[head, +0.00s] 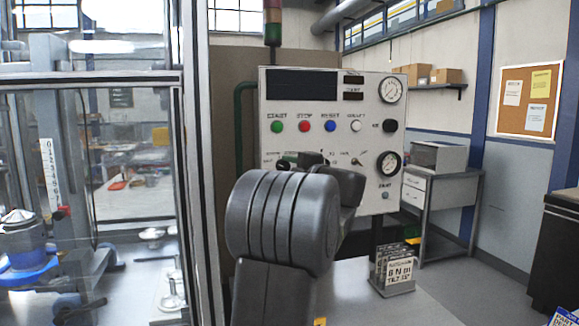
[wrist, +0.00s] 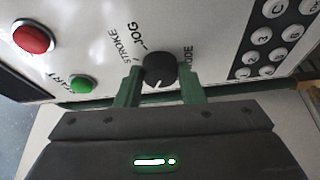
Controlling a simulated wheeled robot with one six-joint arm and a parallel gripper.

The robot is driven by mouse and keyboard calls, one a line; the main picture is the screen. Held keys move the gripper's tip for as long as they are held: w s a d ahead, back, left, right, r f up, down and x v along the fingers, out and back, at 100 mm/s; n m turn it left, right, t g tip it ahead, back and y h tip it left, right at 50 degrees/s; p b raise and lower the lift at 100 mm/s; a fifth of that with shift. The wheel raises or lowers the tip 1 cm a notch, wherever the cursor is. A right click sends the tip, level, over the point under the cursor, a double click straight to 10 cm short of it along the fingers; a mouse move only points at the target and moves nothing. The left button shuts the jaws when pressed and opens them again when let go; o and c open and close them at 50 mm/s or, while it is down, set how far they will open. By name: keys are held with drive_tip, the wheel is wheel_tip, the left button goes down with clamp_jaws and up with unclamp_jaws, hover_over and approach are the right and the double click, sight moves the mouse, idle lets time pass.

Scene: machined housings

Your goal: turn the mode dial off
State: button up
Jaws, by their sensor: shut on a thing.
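The mode dial (wrist: 160,70) is a round black knob with a white pointer line, on the pale panel beside the printed words STROKE, JOG and MODE. In the wrist view the line points down and slightly left, towards my gripper's body. My gripper (wrist: 161,80) has its two green fingers on either side of the knob, shut on it. No OFF label is readable. In the head view my gripper (head: 300,160) is at the lower part of the control panel (head: 331,95), and my arm hides the dial.
Red (wrist: 33,37) and green (wrist: 83,84) buttons lie left of the dial in the wrist view, and a keypad (wrist: 265,40) lies right. In the head view, a glazed enclosure (head: 110,150) stands left and a small sign rack (head: 394,270) stands below the panel.

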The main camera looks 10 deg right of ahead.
drive_tip(key=shift+n, duration=0.5)
drive_tip(key=o, duration=1)
drive_tip(key=b+v, duration=0.1)
drive_tip(key=v, duration=1.2)
drive_tip(key=shift+s+d+r, duration=0.2)
drive_tip(key=shift+s+r, duration=0.1)
